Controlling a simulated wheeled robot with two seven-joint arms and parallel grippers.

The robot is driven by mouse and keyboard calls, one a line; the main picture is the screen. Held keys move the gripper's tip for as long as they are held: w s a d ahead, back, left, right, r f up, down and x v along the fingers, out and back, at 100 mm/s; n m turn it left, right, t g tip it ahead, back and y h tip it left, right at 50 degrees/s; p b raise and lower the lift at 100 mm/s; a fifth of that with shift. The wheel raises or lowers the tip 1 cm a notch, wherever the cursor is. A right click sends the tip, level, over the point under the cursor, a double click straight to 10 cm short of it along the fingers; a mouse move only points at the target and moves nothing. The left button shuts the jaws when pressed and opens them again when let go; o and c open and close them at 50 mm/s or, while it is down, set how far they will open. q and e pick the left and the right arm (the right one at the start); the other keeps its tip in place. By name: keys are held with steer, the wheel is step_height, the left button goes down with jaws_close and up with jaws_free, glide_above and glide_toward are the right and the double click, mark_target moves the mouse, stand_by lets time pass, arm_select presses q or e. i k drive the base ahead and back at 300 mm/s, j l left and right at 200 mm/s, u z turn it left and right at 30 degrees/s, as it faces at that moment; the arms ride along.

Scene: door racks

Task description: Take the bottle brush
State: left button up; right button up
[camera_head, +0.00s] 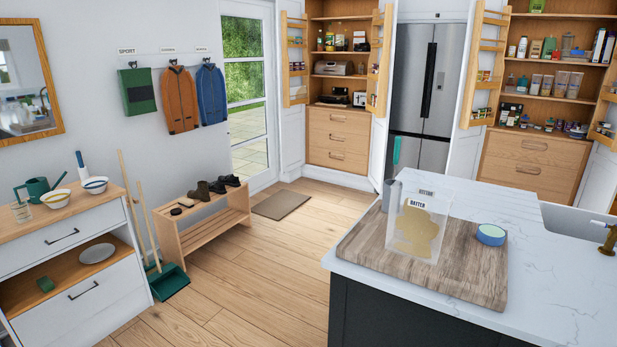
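I cannot pick out a bottle brush for certain. A slim upright item with a blue top and white lower part (82,167) stands behind a bowl on the left cabinet; it is too small to tell what it is. Small items on the door racks, such as the left pantry door rack (295,60) and the right pantry's left door rack (487,60), are also too small to identify. Neither of my grippers is in view.
A shoe bench (205,230) and broom (135,210) stand left. The wooden floor (270,255) between is clear.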

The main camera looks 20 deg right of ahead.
mark_target(398, 139)
steer(key=i+j+u, duration=0.15)
steer(key=i+u, duration=0.15)
steer(key=i, duration=0.6)
steer(key=i+l+u, duration=0.1)
steer(key=i+u, duration=0.2)
steer(key=i, duration=0.6)
steer(key=i+z, duration=0.55)
steer(key=z, duration=0.2)
steer(key=i+z, duration=0.4)
steer(key=i+j+z, duration=0.15)
steer(key=z, duration=0.2)
steer(key=j, duration=0.1)
